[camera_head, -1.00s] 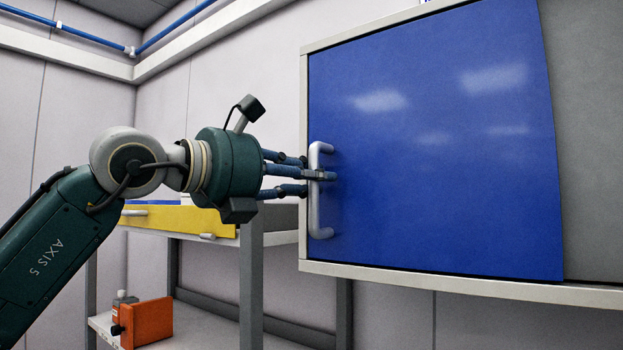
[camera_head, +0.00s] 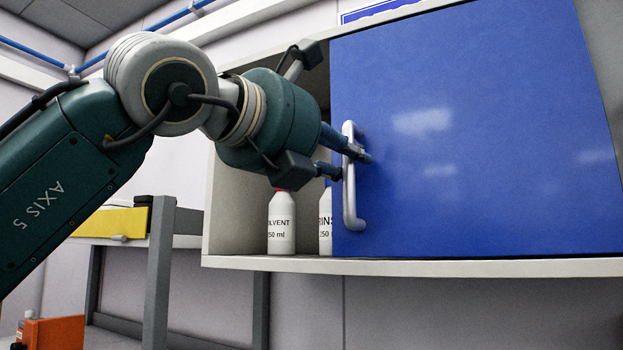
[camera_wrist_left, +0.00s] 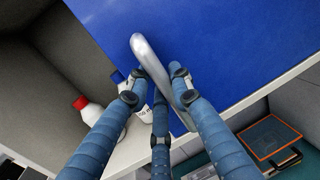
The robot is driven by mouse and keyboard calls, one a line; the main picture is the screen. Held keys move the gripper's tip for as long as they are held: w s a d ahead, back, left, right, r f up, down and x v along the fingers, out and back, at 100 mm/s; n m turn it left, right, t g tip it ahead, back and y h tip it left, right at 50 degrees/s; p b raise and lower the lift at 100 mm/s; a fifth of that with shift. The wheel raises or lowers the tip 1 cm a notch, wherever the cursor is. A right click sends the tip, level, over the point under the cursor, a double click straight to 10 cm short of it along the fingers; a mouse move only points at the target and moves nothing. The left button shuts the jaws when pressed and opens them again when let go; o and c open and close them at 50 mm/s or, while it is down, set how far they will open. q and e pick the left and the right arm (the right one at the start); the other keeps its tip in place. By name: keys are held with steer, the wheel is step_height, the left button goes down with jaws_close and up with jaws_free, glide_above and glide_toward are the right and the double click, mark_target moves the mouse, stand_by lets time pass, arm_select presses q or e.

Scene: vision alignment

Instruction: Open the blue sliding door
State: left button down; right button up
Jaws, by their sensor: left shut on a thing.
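The blue sliding door (camera_head: 480,140) of the wall cabinet stands partly open, with a gap at its left side. Its grey bar handle (camera_head: 350,205) is upright near the door's left edge. My left gripper (camera_head: 358,155) is shut on the handle, with its blue fingers around the bar. In the left wrist view the fingers (camera_wrist_left: 163,95) close about the handle (camera_wrist_left: 145,52) in front of the blue door (camera_wrist_left: 220,40). My right gripper is not in view.
In the open part of the cabinet stand a white solvent bottle (camera_head: 281,225) with a red cap and a second bottle (camera_head: 325,225), partly hidden by the door. The cabinet's bottom ledge (camera_head: 420,267) runs below. A shelf rack with a yellow panel (camera_head: 110,222) stands at left.

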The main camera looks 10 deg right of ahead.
mark_target(381, 162)
arm_select(q)
steer(key=shift+s+d, duration=0.8)
steer(key=shift+d, duration=0.3)
steer(key=shift+s+d, duration=0.1)
steer(key=shift+d, duration=0.1)
steer(key=c, duration=1.6)
jaws_free()
steer(key=shift+a, duration=0.1)
steer(key=shift+o, duration=0.2)
steer(key=v, duration=1.2)
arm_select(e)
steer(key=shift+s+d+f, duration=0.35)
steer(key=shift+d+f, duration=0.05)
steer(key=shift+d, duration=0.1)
